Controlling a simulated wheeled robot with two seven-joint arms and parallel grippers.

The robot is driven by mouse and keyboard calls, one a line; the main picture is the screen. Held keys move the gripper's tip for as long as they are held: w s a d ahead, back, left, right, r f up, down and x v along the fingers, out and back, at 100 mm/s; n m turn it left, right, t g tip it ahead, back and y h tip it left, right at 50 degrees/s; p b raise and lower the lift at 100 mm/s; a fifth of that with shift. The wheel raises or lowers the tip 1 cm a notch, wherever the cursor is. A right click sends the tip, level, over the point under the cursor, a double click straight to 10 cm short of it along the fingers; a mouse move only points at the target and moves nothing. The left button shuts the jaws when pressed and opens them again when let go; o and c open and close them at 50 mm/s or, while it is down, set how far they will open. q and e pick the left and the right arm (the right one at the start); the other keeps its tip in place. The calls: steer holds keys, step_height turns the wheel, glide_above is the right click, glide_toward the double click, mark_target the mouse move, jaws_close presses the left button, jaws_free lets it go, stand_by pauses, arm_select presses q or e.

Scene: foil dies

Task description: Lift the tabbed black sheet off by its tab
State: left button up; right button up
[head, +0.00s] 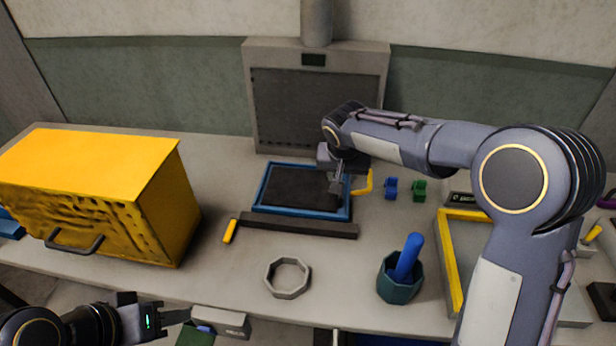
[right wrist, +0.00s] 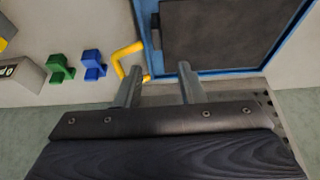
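The black sheet (head: 295,186) lies flat inside a blue frame (head: 262,189) on the bench; both also show at the upper right of the right wrist view, the sheet (right wrist: 210,30) and the frame (right wrist: 148,30). A yellow bent piece (head: 367,183) stands at the frame's right side; I cannot tell whether it is the sheet's tab or a handle. My right gripper (head: 338,187) is over the frame's right edge. In the right wrist view its fingers (right wrist: 158,82) are apart with nothing clearly between them. My left gripper (head: 172,314) is at the lower left, far from the sheet.
A dark bar (head: 300,226) with a yellow handle (head: 230,231) lies before the frame. A yellow box (head: 160,205) stands left. A grey ring (head: 288,278), a green cup (head: 396,284) and blue and green clips (head: 391,188) (head: 419,190) are nearby. A vented panel (head: 318,100) stands behind.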

steer(key=shift+w+f, duration=0.3)
steer(key=shift+f, duration=0.05)
steer(key=shift+w+d+f, duration=0.1)
steer(key=shift+d+f, duration=0.05)
steer(key=shift+f, duration=0.65)
steer(key=p+x, duration=0.1)
steer(key=x, duration=0.4)
steer(key=shift+d+f, duration=0.1)
steer(key=shift+f, duration=0.05)
steer(key=shift+c, duration=0.2)
jaws_close()
